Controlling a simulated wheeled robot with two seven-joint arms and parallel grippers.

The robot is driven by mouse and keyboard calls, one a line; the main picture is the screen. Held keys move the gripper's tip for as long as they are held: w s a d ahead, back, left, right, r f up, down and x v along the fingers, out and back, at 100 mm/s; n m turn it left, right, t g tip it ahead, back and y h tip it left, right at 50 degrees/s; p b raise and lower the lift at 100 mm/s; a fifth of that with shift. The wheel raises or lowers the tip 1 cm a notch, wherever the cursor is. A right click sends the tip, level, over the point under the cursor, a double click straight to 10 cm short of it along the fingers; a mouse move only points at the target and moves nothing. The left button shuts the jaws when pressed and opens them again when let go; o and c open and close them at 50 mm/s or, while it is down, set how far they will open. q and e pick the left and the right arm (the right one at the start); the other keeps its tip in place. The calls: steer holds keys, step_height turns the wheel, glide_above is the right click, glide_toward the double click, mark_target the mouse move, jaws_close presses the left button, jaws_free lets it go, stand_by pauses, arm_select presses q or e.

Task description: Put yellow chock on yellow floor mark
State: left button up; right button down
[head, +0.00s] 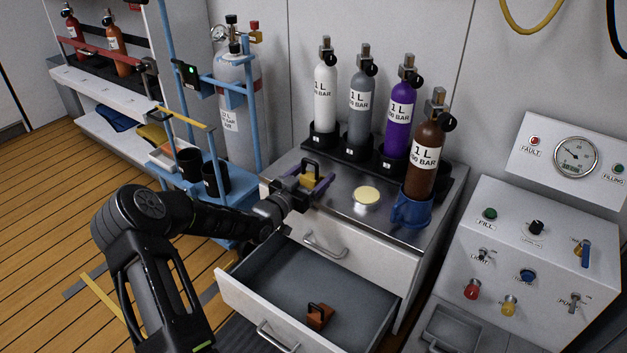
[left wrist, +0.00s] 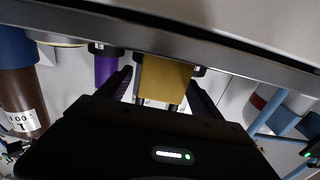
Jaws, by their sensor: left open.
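The yellow chock (head: 311,181), a small block with a black handle, is at the left edge of the steel cabinet top. My left gripper (head: 305,188) is open with its fingers on either side of it. In the left wrist view the yellow chock (left wrist: 166,80) shows between the two dark fingers (left wrist: 160,88); I cannot tell whether they touch it. A yellow strip, the floor mark (head: 101,297), lies on the wooden floor at left, partly hidden by my left arm. My right gripper is not in view.
An open drawer (head: 290,280) below holds a brown chock (head: 319,317). A blue cart (head: 222,195) with a large cylinder is behind my arm. The floor at left is open.

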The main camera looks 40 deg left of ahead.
arm_select(q)
steer(key=shift+c, duration=0.3)
steer(key=shift+r, duration=0.1)
jaws_close()
stand_by(0.4)
